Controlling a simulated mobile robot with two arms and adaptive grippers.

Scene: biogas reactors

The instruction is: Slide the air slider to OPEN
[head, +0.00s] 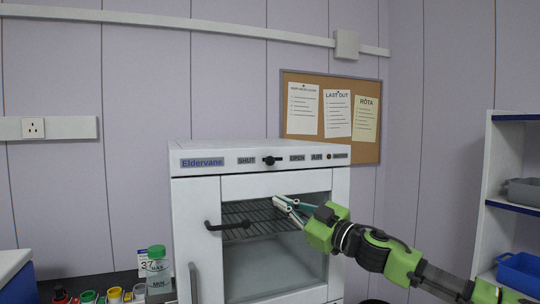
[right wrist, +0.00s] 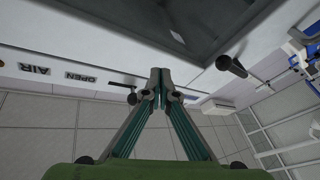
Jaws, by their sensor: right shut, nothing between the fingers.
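The air slider (head: 268,160) is a small black knob in a short dark slot on the top panel of the white Eldervane cabinet (head: 185,215). The knob is at the SHUT end of the slot, with the OPEN label (head: 297,158) to its right. My right gripper (head: 278,201) is shut and empty, in front of the cabinet window and below the slider in the head view. In the right wrist view its closed fingertips (right wrist: 160,76) appear beside the slider knob (right wrist: 132,98), on the side away from the OPEN label (right wrist: 80,77). Contact cannot be told. My left gripper is not in view.
A black door handle (head: 227,225) sticks out from the cabinet front. A green-capped bottle (head: 158,270) and several small coloured-lid jars stand at lower left. A shelf unit (head: 497,170) with bins is at right. A corkboard (head: 355,144) hangs behind.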

